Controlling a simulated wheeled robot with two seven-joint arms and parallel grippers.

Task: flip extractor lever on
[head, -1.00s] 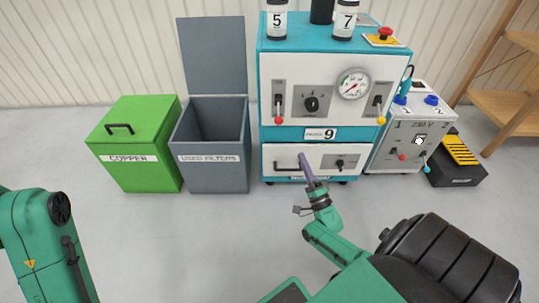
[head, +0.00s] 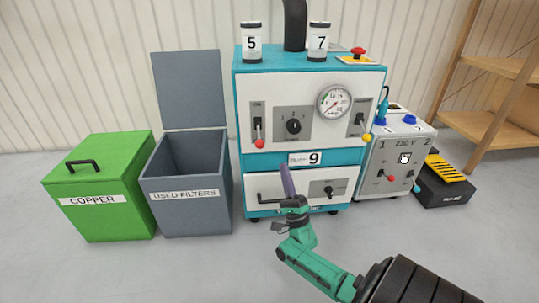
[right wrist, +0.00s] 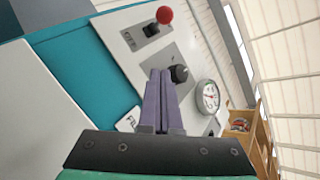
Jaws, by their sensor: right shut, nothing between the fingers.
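The blue and white machine (head: 350,80) has two lever switches on its upper front panel. The red-knobbed lever (head: 259,138) is on the left and points down; it also shows in the right wrist view (right wrist: 163,17). The yellow-knobbed lever (head: 363,130) is on the right and also points down. Their labels are too small to read for certain. My right gripper (head: 285,169) is shut and empty, in front of the machine, below the red-knobbed lever and apart from it. In the right wrist view its purple fingers (right wrist: 160,78) lie together. My left gripper is out of view.
A black dial (head: 293,125) and a gauge (head: 334,102) sit between the levers. The lower drawer (head: 268,185) has a handle. A grey bin (head: 190,205) and a green bin (head: 100,215) stand left, a 230 V unit (head: 400,160) right. The floor in front is clear.

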